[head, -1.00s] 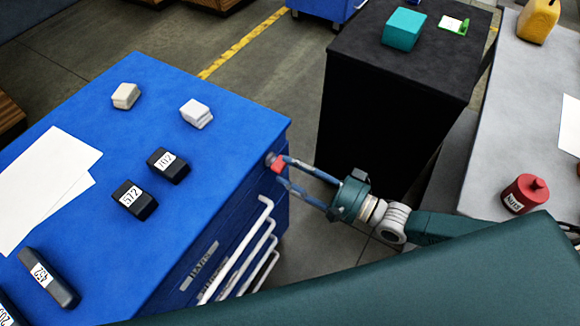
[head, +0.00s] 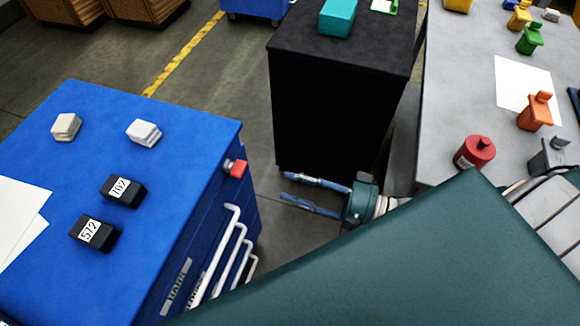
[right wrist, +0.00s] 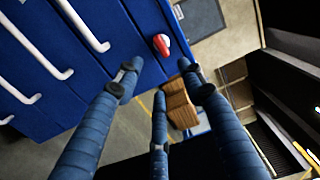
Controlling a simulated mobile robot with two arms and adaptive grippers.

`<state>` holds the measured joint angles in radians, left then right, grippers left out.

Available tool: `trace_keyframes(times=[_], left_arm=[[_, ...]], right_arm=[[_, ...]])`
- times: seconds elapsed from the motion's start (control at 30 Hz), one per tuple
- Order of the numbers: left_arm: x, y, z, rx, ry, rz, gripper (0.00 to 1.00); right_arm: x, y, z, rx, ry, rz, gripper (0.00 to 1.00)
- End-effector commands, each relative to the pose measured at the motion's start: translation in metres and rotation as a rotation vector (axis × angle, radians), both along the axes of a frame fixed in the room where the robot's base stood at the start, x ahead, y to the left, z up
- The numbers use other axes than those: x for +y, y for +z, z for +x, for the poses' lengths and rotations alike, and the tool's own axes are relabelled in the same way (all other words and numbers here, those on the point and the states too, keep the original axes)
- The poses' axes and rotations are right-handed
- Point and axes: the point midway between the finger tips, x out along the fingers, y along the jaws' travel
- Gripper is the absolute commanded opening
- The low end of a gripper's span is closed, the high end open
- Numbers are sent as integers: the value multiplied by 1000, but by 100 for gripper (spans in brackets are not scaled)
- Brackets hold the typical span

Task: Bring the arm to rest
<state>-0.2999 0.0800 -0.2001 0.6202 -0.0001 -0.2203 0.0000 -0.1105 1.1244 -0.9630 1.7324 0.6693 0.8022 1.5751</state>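My right gripper (head: 300,193) is in the gap between the blue cabinet (head: 60,110) and the black cabinet (head: 330,110). Its fingers are spread apart, with nothing between them, and point left toward the blue cabinet's side. In the right wrist view the fingers (right wrist: 160,85) are also apart and empty. A red and grey knob (head: 236,168) sits on the blue cabinet's upper corner; it also shows in the right wrist view (right wrist: 162,44), ahead of the fingers and apart from them. My left gripper is in neither view.
White drawer handles (head: 230,225) stick out from the blue cabinet's front. Black labelled blocks (head: 123,190) and pale blocks (head: 144,132) stand on its top. A teal box (head: 338,17) is on the black cabinet. The grey table (head: 450,110) at right holds a red canister (head: 475,152).

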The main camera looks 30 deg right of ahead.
Motion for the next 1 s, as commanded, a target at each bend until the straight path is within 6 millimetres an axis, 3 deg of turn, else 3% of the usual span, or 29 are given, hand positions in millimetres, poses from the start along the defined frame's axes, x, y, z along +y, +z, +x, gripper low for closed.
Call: trace_keyframes(times=[0.27, 0.37, 0.47, 0.6, 0.7, 0.87, 1.0], left_arm=[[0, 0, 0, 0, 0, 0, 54], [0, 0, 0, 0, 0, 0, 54], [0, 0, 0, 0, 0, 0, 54], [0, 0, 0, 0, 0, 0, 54], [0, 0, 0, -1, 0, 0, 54], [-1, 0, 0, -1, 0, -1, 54], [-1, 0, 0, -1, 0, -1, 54]], right_arm=[[0, -3, 1, -6, -3, -11, 40], [-2, -23, 10, -37, -22, -92, 40], [-10, -67, 26, -94, -62, -274, 40], [-37, -155, 42, -140, -118, -633, 40], [-60, -220, 36, -121, -121, -881, 40], [-89, -317, -7, -18, -42, -1207, 40], [-98, -388, -73, 103, 102, -1410, 40]])
